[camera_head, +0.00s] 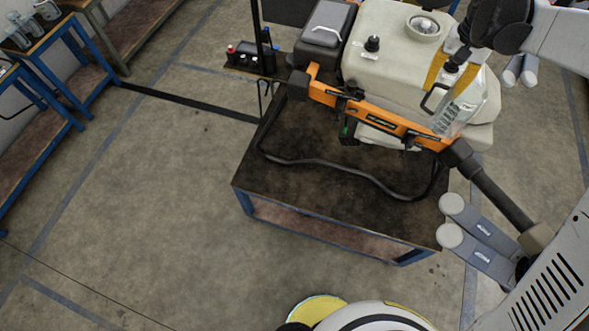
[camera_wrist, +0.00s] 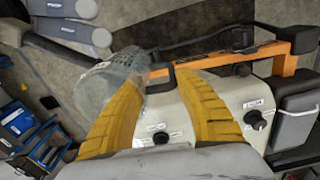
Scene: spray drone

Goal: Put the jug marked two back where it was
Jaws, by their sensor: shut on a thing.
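My gripper (camera_head: 450,80) has yellow fingers and is shut on a clear, translucent jug (camera_head: 460,104). The jug is tilted and held over the right part of the drone's white tank, near the orange frame. In the wrist view the jug (camera_wrist: 100,88) shows beyond and left of the left finger of my gripper (camera_wrist: 157,78). Its number cannot be read. The spray drone (camera_head: 385,35) rests on a dark-topped table (camera_head: 300,190) with blue legs. The tank (camera_wrist: 195,110) lies below the fingers in the wrist view.
A blue-framed bench (camera_head: 48,38) at the upper left carries small clear containers (camera_head: 15,38). A black hose (camera_head: 330,163) loops over the table's front. An orange bar (camera_head: 375,115) crosses the drone close to the jug. The floor left of the table is clear.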

